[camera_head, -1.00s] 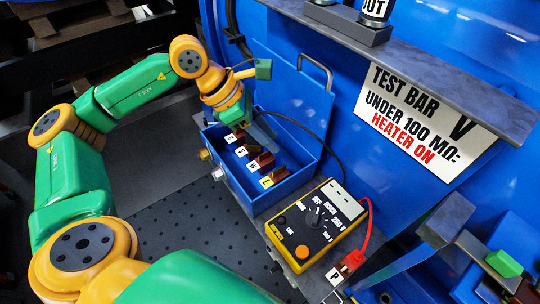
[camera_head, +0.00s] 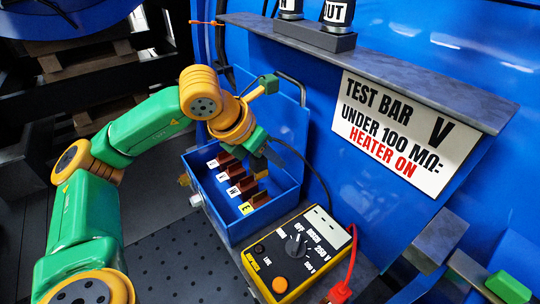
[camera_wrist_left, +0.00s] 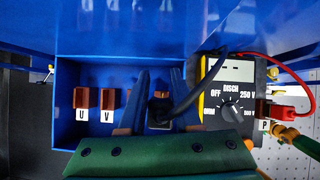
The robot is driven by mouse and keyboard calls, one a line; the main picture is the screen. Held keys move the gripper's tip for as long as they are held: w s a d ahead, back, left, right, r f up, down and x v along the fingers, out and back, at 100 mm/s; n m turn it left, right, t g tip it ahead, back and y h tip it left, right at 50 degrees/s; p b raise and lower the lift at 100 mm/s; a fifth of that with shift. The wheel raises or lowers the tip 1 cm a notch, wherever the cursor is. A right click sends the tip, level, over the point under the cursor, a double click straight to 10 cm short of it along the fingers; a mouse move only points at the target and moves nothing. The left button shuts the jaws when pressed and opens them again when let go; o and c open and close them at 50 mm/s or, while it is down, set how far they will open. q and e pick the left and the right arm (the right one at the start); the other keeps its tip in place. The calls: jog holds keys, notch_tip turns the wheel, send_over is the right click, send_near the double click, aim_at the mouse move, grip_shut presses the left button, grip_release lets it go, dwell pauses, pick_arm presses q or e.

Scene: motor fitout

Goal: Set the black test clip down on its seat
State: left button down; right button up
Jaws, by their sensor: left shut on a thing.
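My left gripper (camera_head: 264,158) hangs over the blue terminal box (camera_head: 228,222) in the head view. In the left wrist view its two fingers (camera_wrist_left: 160,95) point into the box and are shut on the black test clip (camera_wrist_left: 160,106). A black lead (camera_wrist_left: 200,88) runs from the clip towards the yellow tester (camera_wrist_left: 205,72). Brown terminal blocks with white tags U (camera_wrist_left: 82,98) and V (camera_wrist_left: 107,99) show left of the fingers. The blocks near the clip are partly hidden by it and the fingers. I cannot tell whether the clip touches anything beneath it.
The yellow tester (camera_head: 280,287) stands right of the box, with a red lead (camera_head: 351,258) from it. The raised blue lid (camera_head: 288,122) stands behind the gripper. A grey shelf (camera_head: 400,72) juts out above right.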

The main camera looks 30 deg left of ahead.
aim_at(252, 169)
pick_arm(q)
notch_tip(252, 169, down, 5)
jog(key=b, duration=0.3)
jog(key=shift+r+b, duration=0.15)
jog(key=shift+b, duration=0.25)
dwell(1.0)
jog(key=shift+f+b, duration=1.55)
jog(key=shift+b, duration=0.15)
jog(key=c, duration=0.5)
grip_release()
jog(key=v, duration=0.7)
jog(key=shift+a+r+p, duration=0.1)
jog(key=shift+p, duration=0.3)
